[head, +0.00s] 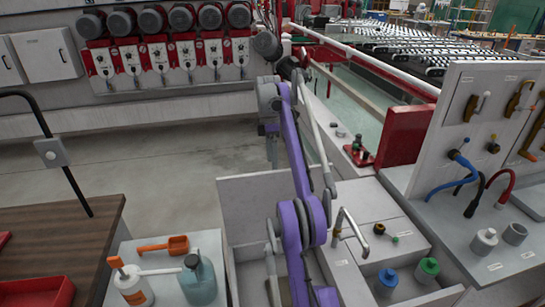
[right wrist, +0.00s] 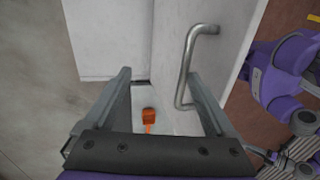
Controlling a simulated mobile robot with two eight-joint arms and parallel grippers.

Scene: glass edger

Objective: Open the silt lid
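A bent metal handle (head: 345,226) stands on a white box top (head: 382,210) right of my purple arm in the head view. I take this to be the silt lid's handle. In the right wrist view the handle (right wrist: 186,65) rises from a white panel (right wrist: 170,45). My right gripper (right wrist: 158,73) is open and empty, its fingers wide apart. The handle is close to the right finger in the picture, not clamped; whether they touch, I cannot tell. My arm hides part of the box in the head view. My left gripper does not show.
A tray (head: 145,250) left of the arm holds an orange scoop (head: 170,246) and bottles. The scoop also shows in the right wrist view (right wrist: 149,115). Green and blue capped bottles (head: 427,268) stand at right, below a panel with hoses (head: 460,175). Open floor (head: 160,165) lies behind.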

